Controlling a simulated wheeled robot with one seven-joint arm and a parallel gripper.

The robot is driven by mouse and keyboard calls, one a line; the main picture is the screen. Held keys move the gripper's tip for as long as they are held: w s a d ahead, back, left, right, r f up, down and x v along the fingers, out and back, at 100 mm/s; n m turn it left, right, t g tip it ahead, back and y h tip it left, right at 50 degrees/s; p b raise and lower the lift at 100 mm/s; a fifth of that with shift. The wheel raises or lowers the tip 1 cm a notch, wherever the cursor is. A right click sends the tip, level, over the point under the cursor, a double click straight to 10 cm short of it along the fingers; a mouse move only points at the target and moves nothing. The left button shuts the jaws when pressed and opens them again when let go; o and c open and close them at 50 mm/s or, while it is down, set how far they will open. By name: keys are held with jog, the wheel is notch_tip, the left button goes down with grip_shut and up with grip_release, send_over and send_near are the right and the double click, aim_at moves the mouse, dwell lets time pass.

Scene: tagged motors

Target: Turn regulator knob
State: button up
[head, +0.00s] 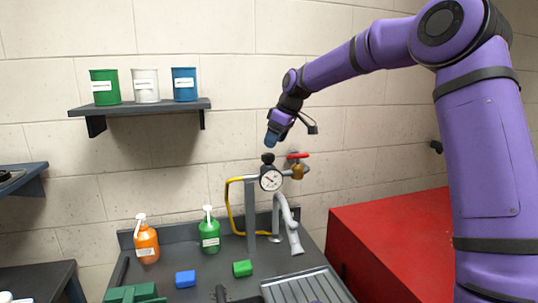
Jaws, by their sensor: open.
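The regulator stands on a grey post at the back of the sink unit. Its round white gauge (270,180) faces me. A black regulator knob (268,158) sits on top of the gauge. A red valve handle (298,155) on a brass fitting (298,172) is just to its right. My gripper (270,141) is open and points down, a little above the black knob. It looks empty. At this size I cannot tell the exact gap between the fingertips and the knob.
A yellow hose (229,205) loops left of the post; a grey faucet (291,230) stands right. An orange bottle (147,243), a green bottle (209,233), a blue block (185,279) and a green block (242,268) are lower left. A red cabinet (385,235) stands right.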

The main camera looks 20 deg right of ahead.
aim_at(269, 154)
jog(key=x, duration=0.6)
jog(key=c, duration=0.9)
jog(key=shift+a, duration=0.1)
